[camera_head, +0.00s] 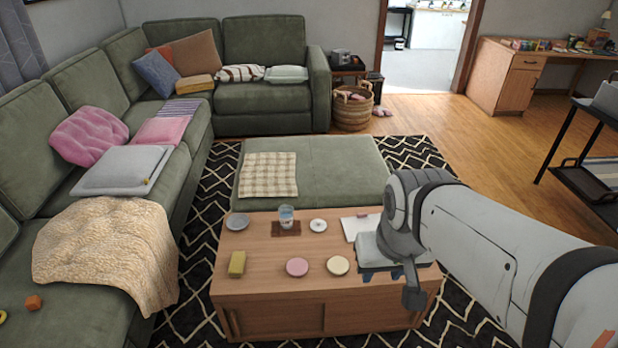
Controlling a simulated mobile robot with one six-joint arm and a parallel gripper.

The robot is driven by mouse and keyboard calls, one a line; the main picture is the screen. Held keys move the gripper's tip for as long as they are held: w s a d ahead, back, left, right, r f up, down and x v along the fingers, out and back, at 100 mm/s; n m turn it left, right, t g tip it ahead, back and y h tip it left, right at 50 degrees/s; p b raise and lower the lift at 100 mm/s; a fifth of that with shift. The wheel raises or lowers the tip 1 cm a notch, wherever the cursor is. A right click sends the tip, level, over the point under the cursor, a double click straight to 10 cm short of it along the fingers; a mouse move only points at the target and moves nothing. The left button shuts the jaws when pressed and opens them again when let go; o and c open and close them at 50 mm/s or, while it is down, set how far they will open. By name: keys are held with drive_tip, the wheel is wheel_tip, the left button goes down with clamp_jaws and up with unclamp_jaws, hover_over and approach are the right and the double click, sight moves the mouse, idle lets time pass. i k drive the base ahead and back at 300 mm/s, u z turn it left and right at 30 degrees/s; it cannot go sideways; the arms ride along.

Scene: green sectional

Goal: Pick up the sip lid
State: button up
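A small white round disc with a dark mark at its middle (318,225) lies flat on the wooden coffee table (262,283); it looks like the sip lid, though it is small in view. A clear cup (286,216) stands to its left on a brown mat (286,233). A pink disc (297,267) and a cream disc (338,265) lie nearer the front. My arm comes in from the right and ends over the table's right side, to the right of and nearer than the white disc. My gripper's fingers cannot be made out clearly.
A grey dish (238,221) and a yellow-green block (237,264) are on the table's left. White paper (361,227) lies right of the white disc. The green ottoman (337,170) is behind the table; the sectional (29,160) is at left.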

sight(315, 225)
drive_tip(key=u, duration=0.2)
drive_tip(key=i, duration=1.3)
drive_tip(key=z, duration=0.2)
